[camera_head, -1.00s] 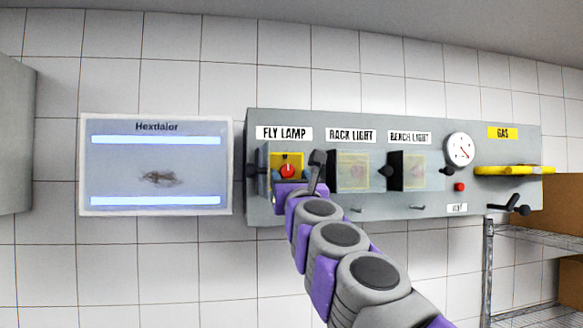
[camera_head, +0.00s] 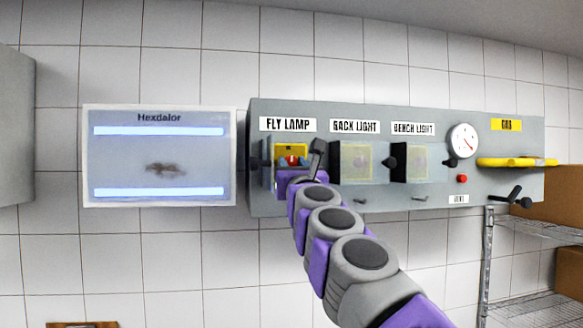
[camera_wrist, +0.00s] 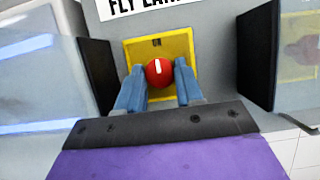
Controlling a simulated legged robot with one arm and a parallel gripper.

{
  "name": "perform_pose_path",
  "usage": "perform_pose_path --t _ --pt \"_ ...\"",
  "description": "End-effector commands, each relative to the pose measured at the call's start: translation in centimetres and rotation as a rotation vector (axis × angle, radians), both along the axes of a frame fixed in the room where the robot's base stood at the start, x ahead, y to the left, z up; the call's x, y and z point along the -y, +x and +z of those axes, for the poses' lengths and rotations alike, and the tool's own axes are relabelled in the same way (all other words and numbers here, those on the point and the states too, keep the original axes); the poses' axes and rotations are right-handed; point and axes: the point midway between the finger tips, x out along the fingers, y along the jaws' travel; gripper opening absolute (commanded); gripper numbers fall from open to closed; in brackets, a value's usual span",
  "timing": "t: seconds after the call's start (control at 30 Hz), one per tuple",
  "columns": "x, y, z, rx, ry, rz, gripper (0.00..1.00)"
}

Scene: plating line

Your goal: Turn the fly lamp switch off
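The fly lamp switch is a round red knob (camera_wrist: 158,73) with a white mark standing nearly upright, on a yellow plate (camera_wrist: 185,45). In the head view the knob (camera_head: 292,160) shows under the "FLY LAMP" label (camera_head: 288,125), its lower part hidden by my gripper (camera_head: 296,172). In the wrist view my gripper (camera_wrist: 159,84) has one blue finger on each side of the knob, with narrow gaps showing. The fingers are apart, and I see no firm contact. The fly lamp (camera_head: 160,155), marked "Hexdalor", has two lit bluish tubes.
Clear covers stand over the rack light switch (camera_head: 355,162) and bench light switch (camera_head: 411,163). A dark upright plate (camera_wrist: 96,75) stands left of the fingers, another (camera_wrist: 258,55) right. A gauge (camera_head: 463,140), yellow gas handle (camera_head: 515,162) and wire shelf (camera_head: 530,235) are further right.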

Motion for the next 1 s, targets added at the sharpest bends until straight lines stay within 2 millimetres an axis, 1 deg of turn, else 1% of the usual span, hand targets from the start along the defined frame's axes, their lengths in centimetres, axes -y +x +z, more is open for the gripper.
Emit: perform_pose_path --t 0.03,0.23,0.47,0.63,0.77,1.0 --pt "-0.36 -0.06 -0.07 0.000 -0.004 0.006 0.24" --pt "-0.41 -0.08 -0.10 -0.001 -0.004 0.007 0.06" --pt "-0.33 -0.09 -0.08 0.004 -0.023 0.006 0.05" --pt "-0.28 -0.07 -0.07 0.022 -0.085 0.007 0.05" --pt "-0.13 -0.03 -0.05 0.045 -0.167 0.004 0.05" --pt "0.09 0.07 -0.07 0.103 -0.377 0.003 0.05"
